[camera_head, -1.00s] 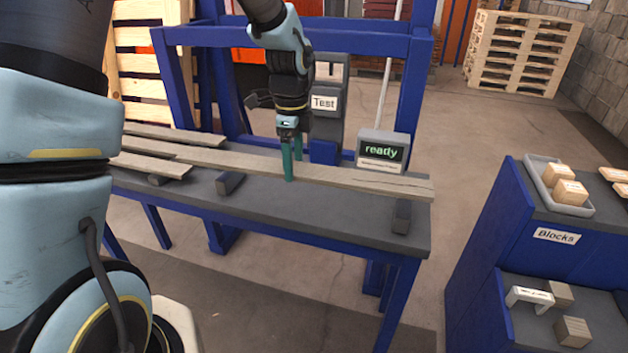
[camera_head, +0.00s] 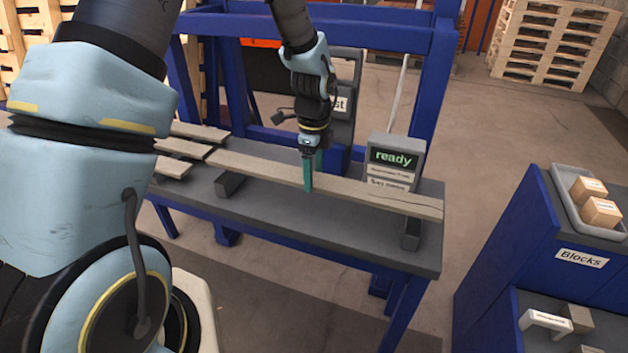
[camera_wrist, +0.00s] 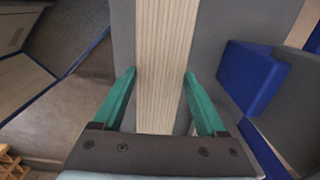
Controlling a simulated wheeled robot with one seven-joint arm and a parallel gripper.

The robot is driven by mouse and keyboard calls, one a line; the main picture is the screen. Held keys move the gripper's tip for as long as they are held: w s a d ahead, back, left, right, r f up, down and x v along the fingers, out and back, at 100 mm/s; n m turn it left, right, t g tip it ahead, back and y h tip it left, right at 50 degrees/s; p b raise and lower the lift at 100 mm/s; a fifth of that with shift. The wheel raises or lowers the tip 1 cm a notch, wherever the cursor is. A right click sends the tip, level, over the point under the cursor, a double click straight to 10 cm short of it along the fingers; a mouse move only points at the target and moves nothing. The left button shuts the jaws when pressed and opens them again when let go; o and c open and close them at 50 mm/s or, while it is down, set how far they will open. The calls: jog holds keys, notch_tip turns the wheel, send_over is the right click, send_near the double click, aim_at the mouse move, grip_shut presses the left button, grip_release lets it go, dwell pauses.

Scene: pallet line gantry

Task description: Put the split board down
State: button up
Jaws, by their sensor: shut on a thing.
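The split board (camera_head: 362,193) is a long pale plank with a dark crack along its right part. It lies level along the grey bench (camera_head: 345,233), over two dark supports, one near each end (camera_head: 229,184) (camera_head: 411,234). I cannot tell whether it touches both supports. My gripper (camera_head: 308,176) points down with its green fingers on either side of the board near mid-length. In the wrist view, my gripper (camera_wrist: 161,85) is shut on the board (camera_wrist: 163,60), which runs between the fingers. The far finger is mostly hidden in the head view.
Several other boards (camera_head: 185,148) lie at the bench's left end. A display reading "ready" (camera_head: 394,158) stands behind the board's right part. A blue gantry frame (camera_head: 425,75) rises behind. A blue shelf marked Blocks (camera_head: 500,240) stands at right. The front bench strip is clear.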

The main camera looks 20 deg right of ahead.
aim_at(314, 179)
jog(key=shift+f+p, duration=0.3)
jog(key=shift+f, duration=1.25)
jog(key=shift+f, duration=0.1)
jog(key=o, duration=1.6)
notch_tip(314, 179, up, 12)
jog(key=b, duration=0.3)
jog(key=s+a+n, duration=0.1)
jog(key=a+n, duration=0.7)
jog(key=a, duration=0.2)
jog(key=s+a+r+n+t, duration=0.1)
jog(key=a+n, duration=0.8)
jog(key=a, duration=0.1)
jog(key=s+a+n, duration=0.2)
jog(key=a+n, duration=0.6)
jog(key=a, duration=0.2)
jog(key=shift+a+r+n+t, duration=0.1)
jog(key=shift+r+n+t, duration=0.1)
jog(key=shift+n+t, duration=0.1)
